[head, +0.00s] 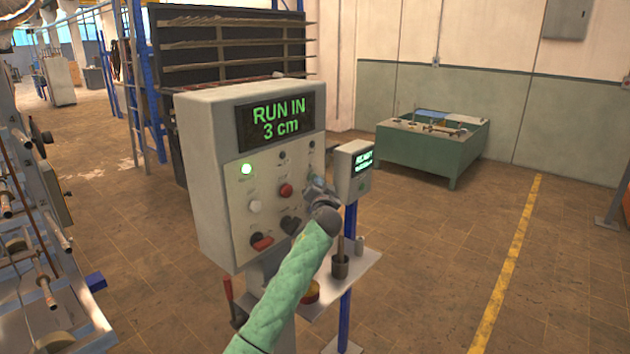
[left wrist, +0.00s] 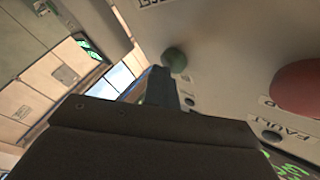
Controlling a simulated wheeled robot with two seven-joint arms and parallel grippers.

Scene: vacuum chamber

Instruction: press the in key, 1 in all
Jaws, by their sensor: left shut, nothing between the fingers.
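The grey control box (head: 222,130) carries a screen (head: 281,120) reading "RUN IN 3 cm". Its front has a lit green lamp (head: 246,169), a white button (head: 255,207), a red button (head: 286,190) and dark knobs. The key labels are too small to read in the head view, so I cannot tell which is the in key. My left gripper (head: 319,187) is shut and empty at the panel's right side, hiding part of it. In the left wrist view its fingertips (left wrist: 160,75) are beside a dark green round button (left wrist: 175,59); contact is unclear.
A small box with a lit screen (head: 363,160) stands on a blue post just right of the panel. A shelf (head: 358,280) below holds a dark cup (head: 340,265). A green bench (head: 432,149) stands farther back.

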